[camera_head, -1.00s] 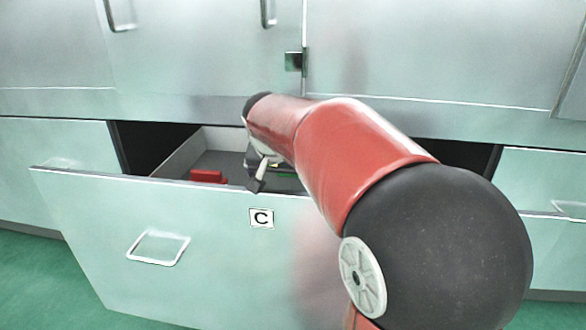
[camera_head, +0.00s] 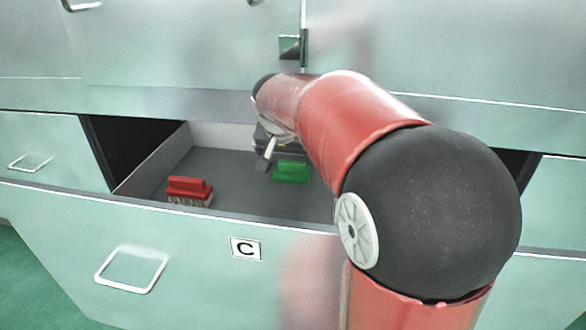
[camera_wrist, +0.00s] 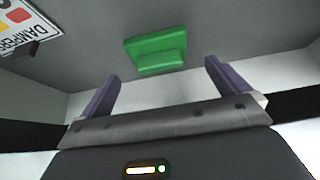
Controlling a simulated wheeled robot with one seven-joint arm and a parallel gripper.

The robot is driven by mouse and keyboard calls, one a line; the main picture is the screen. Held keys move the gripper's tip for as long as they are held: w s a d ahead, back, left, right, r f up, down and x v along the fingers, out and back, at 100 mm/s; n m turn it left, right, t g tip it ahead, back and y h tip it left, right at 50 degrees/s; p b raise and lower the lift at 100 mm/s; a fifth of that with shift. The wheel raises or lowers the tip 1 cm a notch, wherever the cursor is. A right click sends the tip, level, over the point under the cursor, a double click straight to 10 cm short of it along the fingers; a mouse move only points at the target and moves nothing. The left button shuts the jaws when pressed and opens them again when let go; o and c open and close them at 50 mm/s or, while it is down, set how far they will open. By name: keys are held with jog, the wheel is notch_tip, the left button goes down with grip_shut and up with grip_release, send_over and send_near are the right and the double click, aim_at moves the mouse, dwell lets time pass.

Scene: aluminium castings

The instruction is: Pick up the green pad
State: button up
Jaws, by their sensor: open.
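The green pad (camera_head: 292,171) lies on the grey floor of the open drawer marked C, near the middle, just right of my gripper's visible finger in the head view. In the wrist view the green pad (camera_wrist: 156,50) is a flat block with a smaller raised block on it, beyond and between the fingertips. My gripper (camera_wrist: 162,70) is open, with two purple-grey fingers apart and nothing between them. In the head view my gripper (camera_head: 268,152) is over the drawer, partly hidden by my arm.
A red brush (camera_head: 189,190) with pale bristles lies at the drawer's left front. The drawer front (camera_head: 200,235) and side walls (camera_head: 155,165) bound the space. Drawer floor between brush and pad is clear.

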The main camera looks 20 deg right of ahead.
aim_at(291, 168)
jog(key=x, duration=0.5)
jog(key=shift+d+f, duration=0.1)
jog(key=shift+f, duration=0.3)
jog(key=c, duration=0.9)
